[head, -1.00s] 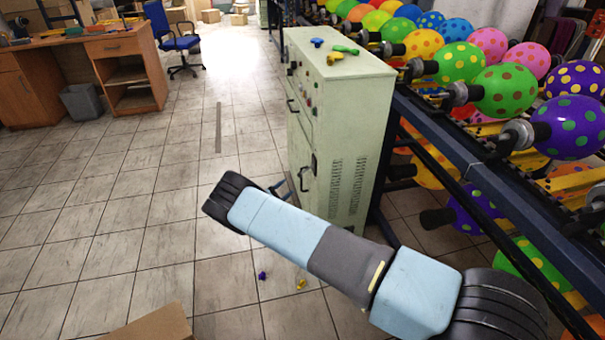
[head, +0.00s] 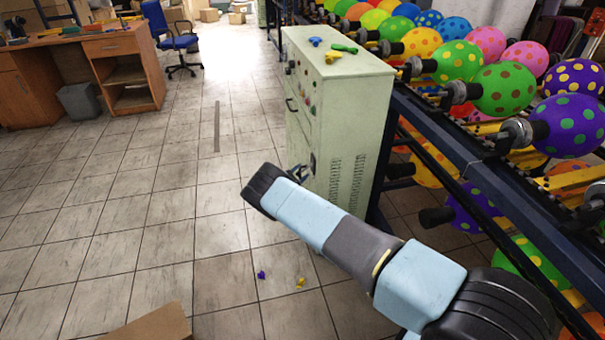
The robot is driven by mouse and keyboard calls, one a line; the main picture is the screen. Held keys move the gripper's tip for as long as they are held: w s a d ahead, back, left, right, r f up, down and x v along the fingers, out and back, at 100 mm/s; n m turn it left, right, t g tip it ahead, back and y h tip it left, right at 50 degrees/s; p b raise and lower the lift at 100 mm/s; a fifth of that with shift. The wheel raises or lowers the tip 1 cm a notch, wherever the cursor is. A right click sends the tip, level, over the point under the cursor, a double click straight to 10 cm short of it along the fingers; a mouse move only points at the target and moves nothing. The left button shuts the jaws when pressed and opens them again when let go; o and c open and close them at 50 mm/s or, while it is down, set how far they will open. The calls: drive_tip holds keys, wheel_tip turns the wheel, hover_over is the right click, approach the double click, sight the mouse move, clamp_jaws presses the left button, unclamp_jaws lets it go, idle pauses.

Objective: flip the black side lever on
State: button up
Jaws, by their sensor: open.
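The pale green control cabinet (head: 345,110) stands right of the middle in the head view. Its left face carries a black lever-like handle (head: 313,164) low down and another black handle (head: 291,105) higher up. I cannot tell for certain which one is the side lever. My gripper (head: 298,174) is open, just left of the lower handle and close to the cabinet face. My wrist partly hides it, and I cannot tell whether its fingers touch the handle.
Coloured pieces (head: 342,49) lie on the cabinet top. A rack (head: 440,140) of dotted balloons fills the right side. Small purple (head: 261,275) and yellow (head: 300,282) pieces lie on the floor. A cardboard box (head: 160,325) is at the bottom.

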drive_tip(key=shift+w+d, duration=0.15)
drive_tip(key=shift+w, duration=0.1)
drive_tip(key=shift+c, duration=0.2)
clamp_jaws()
idle(0.4)
